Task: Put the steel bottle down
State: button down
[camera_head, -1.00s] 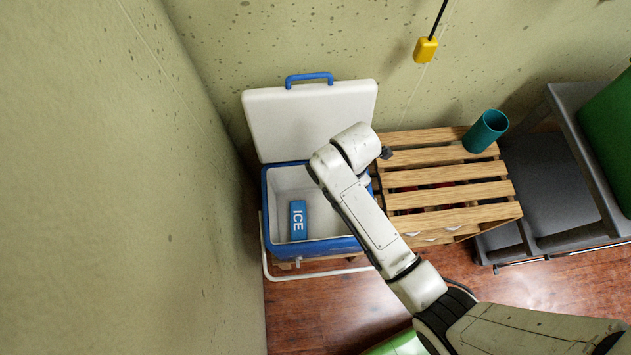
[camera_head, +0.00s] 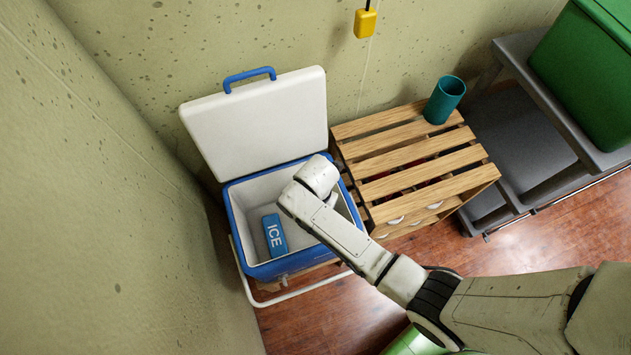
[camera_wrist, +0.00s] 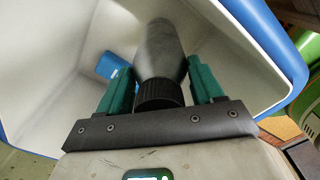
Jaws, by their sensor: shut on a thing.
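The steel bottle (camera_wrist: 159,55) is grey with a black ribbed cap (camera_wrist: 159,94). It shows in the wrist view between the two green fingers of my gripper (camera_wrist: 160,85), which is shut on it near the cap. The bottle points away from the gripper into the open white interior of the blue cooler (camera_head: 268,272). I cannot tell whether the bottle touches the cooler floor. In the head view my arm hides the gripper and the bottle.
A blue ice pack (camera_head: 274,236) lies in the cooler, also seen in the wrist view (camera_wrist: 112,65). The cooler's white lid (camera_head: 260,120) stands open against the wall. A slatted wooden crate (camera_head: 420,165) with a teal cup (camera_head: 444,100) stands close to the right. A grey cart (camera_head: 520,150) is farther right.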

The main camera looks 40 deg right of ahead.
jog(key=shift+f+b, duration=0.35)
jog(key=shift+f, duration=1.6)
jog(key=shift+c, duration=0.8)
grip_release()
notch_tip(320, 180, up, 12)
jog(key=p, duration=0.2)
jog(key=shift+p, duration=0.35)
jog(key=shift+s, duration=0.1)
jog(key=s+d+r+m, duration=0.3)
jog(key=s+r+m, duration=0.2)
jog(key=m, duration=0.7)
jog(key=s+d+r+m+t, duration=0.1)
jog(key=s+d+r+m, duration=0.3)
jog(key=s+m, duration=0.6)
jog(key=shift+s+d+r+m, duration=0.25)
jog(key=shift+d+r+m, duration=0.05)
jog(key=shift+r+m, duration=0.65)
